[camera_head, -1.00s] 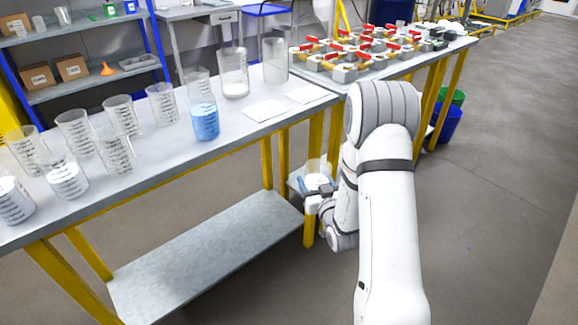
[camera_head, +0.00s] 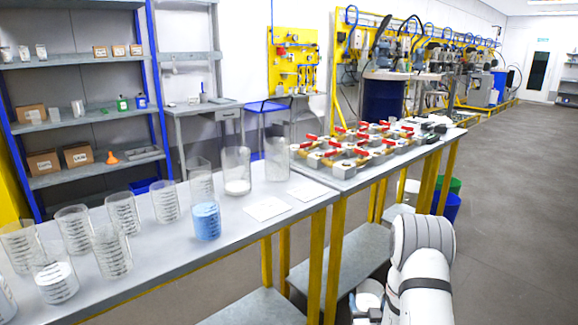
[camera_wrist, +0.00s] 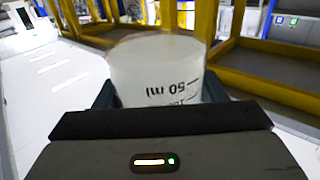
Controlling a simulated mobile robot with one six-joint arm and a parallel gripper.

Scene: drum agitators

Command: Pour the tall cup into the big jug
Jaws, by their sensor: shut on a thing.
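My gripper (camera_wrist: 160,95) is shut on a clear graduated cup (camera_wrist: 155,68) marked 50 ml, with whitish contents. In the head view the held cup (camera_head: 369,296) is at the bottom edge, off the bench's front side and partly cut off. I cannot tell for certain that it is the tall cup. Two large clear vessels stand upright at the back of the bench: one with a little white material (camera_head: 237,172) and an empty-looking one (camera_head: 277,160). Either could be the big jug. My gripper is apart from both, to their lower right.
The bench (camera_head: 150,285) also holds a cup of blue material (camera_head: 206,221), a white-filled cup (camera_head: 56,281) and several empty graduated cups. Two white sheets (camera_head: 268,208) lie near the right end. A table of red-handled valves (camera_head: 350,158) stands beyond. Floor on the right is clear.

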